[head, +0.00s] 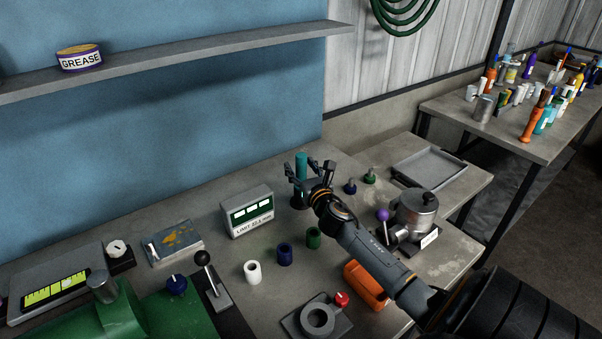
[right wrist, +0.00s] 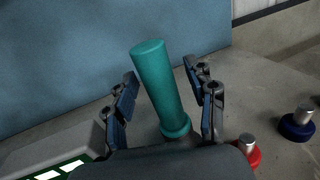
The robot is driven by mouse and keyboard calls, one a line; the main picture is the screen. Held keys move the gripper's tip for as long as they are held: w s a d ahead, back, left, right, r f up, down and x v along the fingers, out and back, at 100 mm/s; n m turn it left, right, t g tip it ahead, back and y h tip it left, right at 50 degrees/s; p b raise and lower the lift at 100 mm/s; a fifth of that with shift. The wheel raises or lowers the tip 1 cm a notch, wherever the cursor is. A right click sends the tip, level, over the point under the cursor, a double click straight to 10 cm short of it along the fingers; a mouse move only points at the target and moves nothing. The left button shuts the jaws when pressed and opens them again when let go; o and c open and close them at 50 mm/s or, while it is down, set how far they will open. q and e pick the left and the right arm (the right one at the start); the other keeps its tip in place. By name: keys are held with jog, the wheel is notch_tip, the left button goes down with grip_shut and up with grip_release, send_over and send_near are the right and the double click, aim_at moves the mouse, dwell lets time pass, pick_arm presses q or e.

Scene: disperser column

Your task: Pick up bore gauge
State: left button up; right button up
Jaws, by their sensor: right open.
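A teal upright cylinder with a flared collar, which looks like the handle of the bore gauge (head: 301,161), stands at the back of the bench by the blue wall. My right gripper (head: 309,172) is at it, with the arm coming in from the lower right. In the right wrist view the teal handle (right wrist: 158,88) rises between the two spread fingers of the right gripper (right wrist: 163,85). Gaps show on both sides, so the gripper is open around it and not closed on it. The gauge's lower end is hidden by the gripper body. My left gripper is not in view.
A display box (head: 249,211) stands left of the gripper. Small blue-based (head: 350,187) and green-based (head: 370,176) plugs stand to its right; a red-based one (right wrist: 247,152) is close by. White (head: 253,272), blue and green rings stand in front. A shelf (head: 200,58) runs above.

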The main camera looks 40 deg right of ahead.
grip_shut()
jog(key=shift+r, duration=0.1)
notch_tip(320, 180, up, 9)
jog(key=shift+r+p, duration=0.1)
jog(key=shift+p, duration=0.35)
jog(key=shift+r, duration=0.35)
